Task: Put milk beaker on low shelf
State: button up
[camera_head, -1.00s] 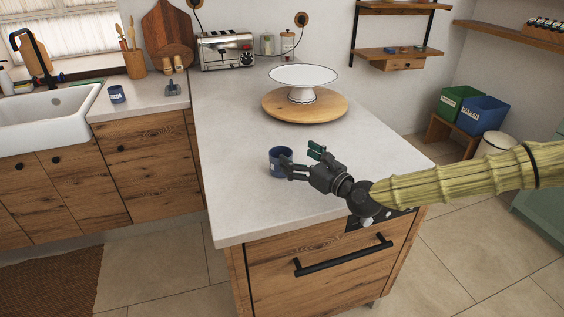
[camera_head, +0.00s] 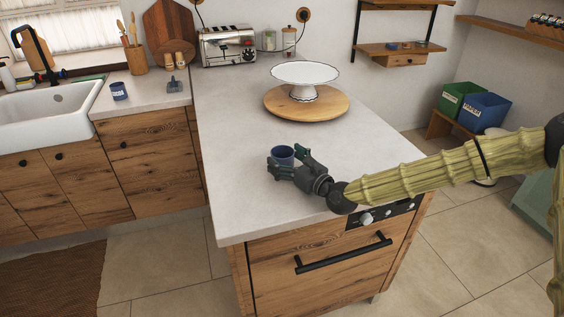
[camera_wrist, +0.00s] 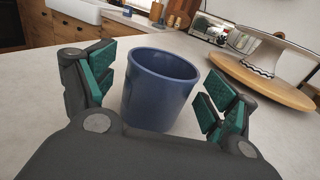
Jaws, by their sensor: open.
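A blue beaker (camera_head: 283,153) stands upright on the pale counter. My gripper (camera_head: 290,166) is low at the counter with its jaws open. In the wrist view the beaker (camera_wrist: 158,90) is between the two green-padded fingers of my gripper (camera_wrist: 157,100), with a gap on each side. A second dark blue cup (camera_head: 119,91) with a light label stands by the sink. At the back right, a small wall shelf has a lower board (camera_head: 372,48) and an upper board (camera_head: 404,6).
A white cake stand (camera_head: 305,73) on a round wooden board (camera_head: 328,106) stands behind the beaker. A toaster (camera_head: 229,46) is at the counter's back. Green (camera_head: 459,97) and blue (camera_head: 484,110) bins stand at right. The counter's left part is clear.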

jog(key=shift+w+a, duration=0.45)
jog(key=shift+w, duration=0.15)
jog(key=c, duration=1.3)
jog(key=shift+r, duration=0.1)
